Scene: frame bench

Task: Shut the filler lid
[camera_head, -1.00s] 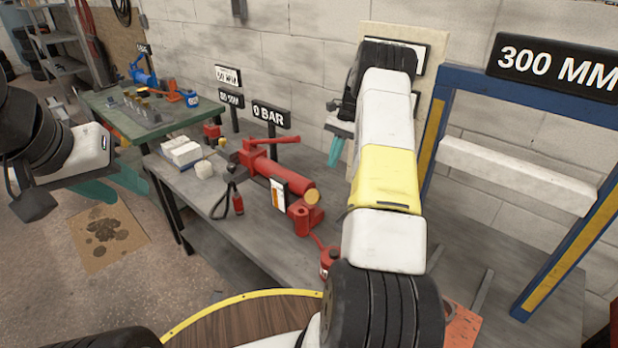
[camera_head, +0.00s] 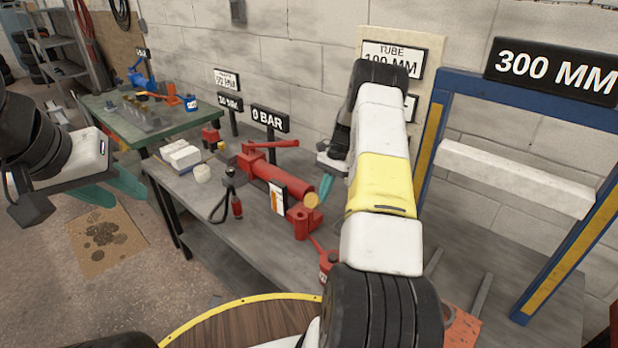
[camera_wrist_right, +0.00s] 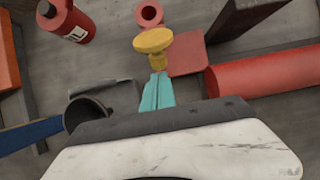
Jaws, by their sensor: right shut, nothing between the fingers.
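The filler lid appears to be the round yellow-gold disc (camera_head: 312,200) beside the end of the red cylinder (camera_head: 298,180) on the grey bench; its face is turned towards me, so it looks raised. In the right wrist view the gold lid (camera_wrist_right: 154,40) lies just beyond my fingertips. My right gripper (camera_head: 322,194) is shut and empty, its teal fingers close to the lid; in the wrist view the fingertips (camera_wrist_right: 158,76) overlap the lid's lower edge, and I cannot tell whether they touch. My left gripper (camera_head: 118,190) is open and empty, off to the left, away from the bench.
A red block (camera_head: 302,222) and a red bottle (camera_head: 327,262) stand near the lid. A "0 BAR" sign (camera_head: 270,119) is behind the cylinder. White blocks (camera_head: 181,156) lie to the left. A blue frame (camera_head: 432,140) stands at right.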

